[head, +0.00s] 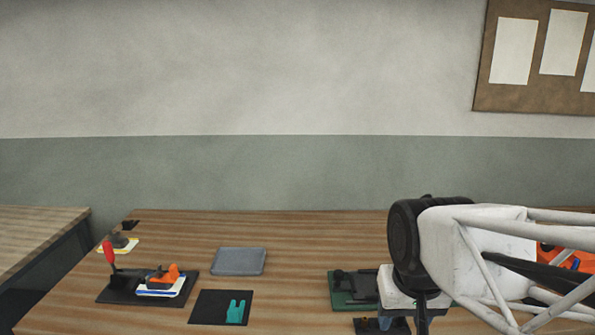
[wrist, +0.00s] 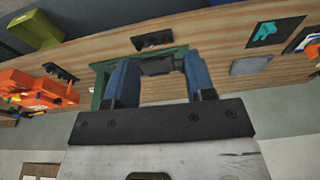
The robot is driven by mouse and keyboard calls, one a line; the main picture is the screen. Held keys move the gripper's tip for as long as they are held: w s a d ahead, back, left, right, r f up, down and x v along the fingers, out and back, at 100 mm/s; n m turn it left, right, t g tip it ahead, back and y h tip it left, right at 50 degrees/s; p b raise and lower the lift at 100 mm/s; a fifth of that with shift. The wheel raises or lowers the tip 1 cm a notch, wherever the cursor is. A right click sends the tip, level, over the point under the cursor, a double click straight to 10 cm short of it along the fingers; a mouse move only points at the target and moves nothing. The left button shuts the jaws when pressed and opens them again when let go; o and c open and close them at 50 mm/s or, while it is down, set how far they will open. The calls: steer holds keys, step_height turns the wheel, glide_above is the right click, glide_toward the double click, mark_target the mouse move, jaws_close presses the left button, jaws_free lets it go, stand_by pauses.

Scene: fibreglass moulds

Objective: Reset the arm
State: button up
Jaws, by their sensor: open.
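My gripper (wrist: 160,62) shows in the wrist view as two blue fingers spread apart, open. A dark grey block on the green tray (wrist: 104,68) shows between and beyond the fingers; I see nothing held. In the head view my arm comes in from the right, and my gripper (head: 400,318) points down over the front right of the table, partly cut off by the frame's bottom edge. The green tray (head: 340,298) with dark pieces on it lies just left of my wrist and is partly hidden by it.
On the wooden table (head: 290,230), a grey slab (head: 239,261) lies mid-table. A black mat (head: 207,307) bears a teal piece (head: 236,311). A black board (head: 118,290) at left bears a red-handled tool (head: 109,252) and orange tool (head: 165,274). Orange items (wrist: 40,98) show in the wrist view.

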steer(key=s, duration=0.1)
steer(key=s+d+f, duration=0.1)
steer(key=s, duration=0.1)
steer(key=s+d+f, duration=0.1)
steer(key=s, duration=0.1)
steer(key=shift+f, duration=0.1)
stand_by(1.1)
